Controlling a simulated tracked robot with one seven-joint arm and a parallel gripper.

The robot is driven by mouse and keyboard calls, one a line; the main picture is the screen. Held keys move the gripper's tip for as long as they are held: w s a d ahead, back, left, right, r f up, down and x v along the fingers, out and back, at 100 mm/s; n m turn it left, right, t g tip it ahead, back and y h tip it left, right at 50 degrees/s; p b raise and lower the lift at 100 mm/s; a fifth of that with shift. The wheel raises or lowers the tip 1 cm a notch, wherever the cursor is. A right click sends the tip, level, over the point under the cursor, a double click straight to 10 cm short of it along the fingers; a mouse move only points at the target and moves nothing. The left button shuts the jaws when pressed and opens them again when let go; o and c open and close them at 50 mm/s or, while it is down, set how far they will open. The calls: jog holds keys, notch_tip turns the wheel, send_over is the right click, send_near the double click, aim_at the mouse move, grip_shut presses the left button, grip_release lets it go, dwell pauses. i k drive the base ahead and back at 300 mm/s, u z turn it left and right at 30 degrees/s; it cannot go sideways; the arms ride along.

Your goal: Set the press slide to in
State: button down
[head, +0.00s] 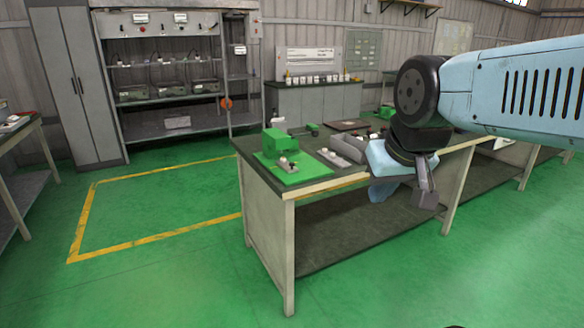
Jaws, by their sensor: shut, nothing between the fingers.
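A green press-like fixture (279,143) stands on a green base plate (296,176) at the near left corner of the workbench. A small pale part with a dark knob (287,165) sits on the plate in front of it. It may be the press slide, but it is too small to tell its position. My gripper (426,200) hangs at the end of the blue arm, right of the fixture and clear of it, in front of the bench's front edge. Its fingers are shut and empty.
The workbench (256,160) also carries a grey tray-like part (352,147), a dark flat plate (351,125) and small items. A lower shelf (350,235) runs beneath. Open green floor (160,290) lies left and in front. Shelving (165,130) stands behind.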

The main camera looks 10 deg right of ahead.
aim_at(290, 168)
jog(key=u, duration=0.1)
jog(key=i, duration=1)
jog(key=z, duration=0.1)
